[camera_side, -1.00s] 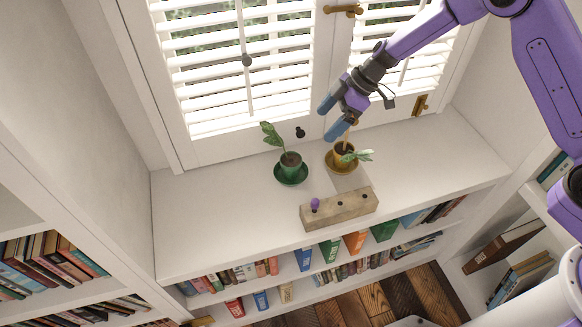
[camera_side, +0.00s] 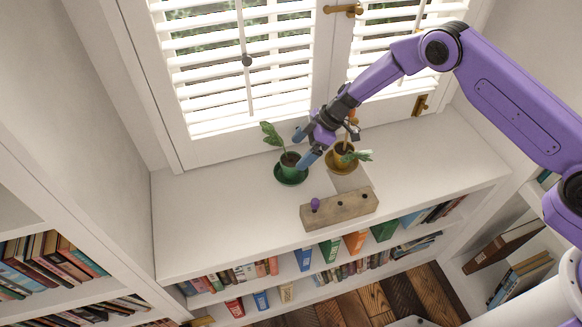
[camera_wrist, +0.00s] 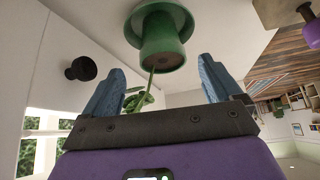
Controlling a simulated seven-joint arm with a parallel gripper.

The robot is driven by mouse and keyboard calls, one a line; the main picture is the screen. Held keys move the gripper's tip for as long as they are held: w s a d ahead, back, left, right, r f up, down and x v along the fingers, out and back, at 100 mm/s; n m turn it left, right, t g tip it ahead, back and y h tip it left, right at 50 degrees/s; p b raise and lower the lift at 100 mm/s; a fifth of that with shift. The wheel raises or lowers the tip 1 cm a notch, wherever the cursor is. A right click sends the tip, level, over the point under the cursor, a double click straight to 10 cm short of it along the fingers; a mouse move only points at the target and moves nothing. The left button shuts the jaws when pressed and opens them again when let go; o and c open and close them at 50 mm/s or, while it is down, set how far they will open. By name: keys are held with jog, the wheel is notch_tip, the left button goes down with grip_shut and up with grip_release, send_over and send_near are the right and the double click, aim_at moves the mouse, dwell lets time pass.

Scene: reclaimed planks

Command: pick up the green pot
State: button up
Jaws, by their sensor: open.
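The green pot (camera_side: 291,166) stands upright in a green saucer on the white sill, with a leafy plant in it. In the wrist view the green pot (camera_wrist: 163,50) is ahead of the fingers and between their lines, its stem reaching back toward the palm. My gripper (camera_side: 300,150) is open, its blue fingers right by the pot's right side and rim. In the wrist view my gripper (camera_wrist: 162,65) has nothing clamped between its fingers. I cannot tell whether a finger touches the pot.
A yellow pot (camera_side: 343,159) with a plant stands close on the right, partly behind my gripper. A wooden block (camera_side: 340,209) with a purple knob lies in front. A black knob (camera_wrist: 80,68) is near the left finger. The sill (camera_side: 215,215) is clear at left.

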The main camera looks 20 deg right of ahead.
aim_at(291, 161)
jog(key=shift+x, duration=2.75)
jog(key=shift+s+a, duration=0.1)
jog(key=shift+r, duration=0.1)
jog(key=c, duration=1.3)
